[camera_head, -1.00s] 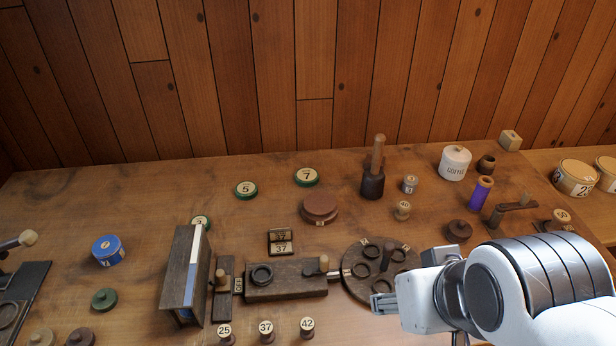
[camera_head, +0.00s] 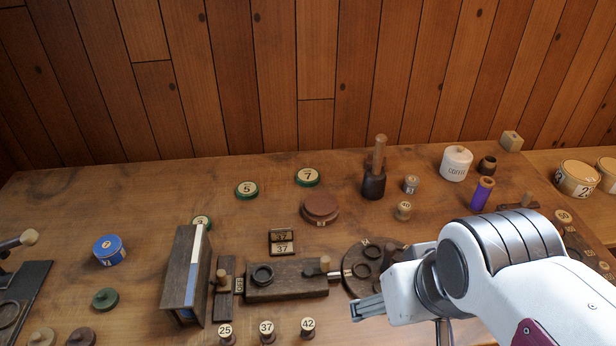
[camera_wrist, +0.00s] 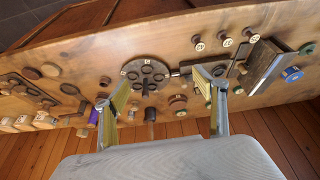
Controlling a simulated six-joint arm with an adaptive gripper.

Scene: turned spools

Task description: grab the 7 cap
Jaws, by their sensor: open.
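The 7 cap (camera_head: 307,177) is a round cap with a green rim and a cream top marked 7. It lies flat toward the back of the table, left of the dark wooden mallet. A similar cap marked 5 (camera_head: 246,190) lies to its left. My gripper (camera_head: 368,307) is at the front right in the head view, well in front of the 7 cap and apart from it. In the wrist view its two fingers (camera_wrist: 165,112) are spread with nothing held between them. I cannot read the 7 cap in the wrist view.
A brown round lid (camera_head: 320,209) lies just in front of the 7 cap. The mallet (camera_head: 374,180) stands upright to its right. A small number stand (camera_head: 282,242), a dark block (camera_head: 287,280) and an upright book-like box (camera_head: 185,275) are nearer. The table behind the caps is clear.

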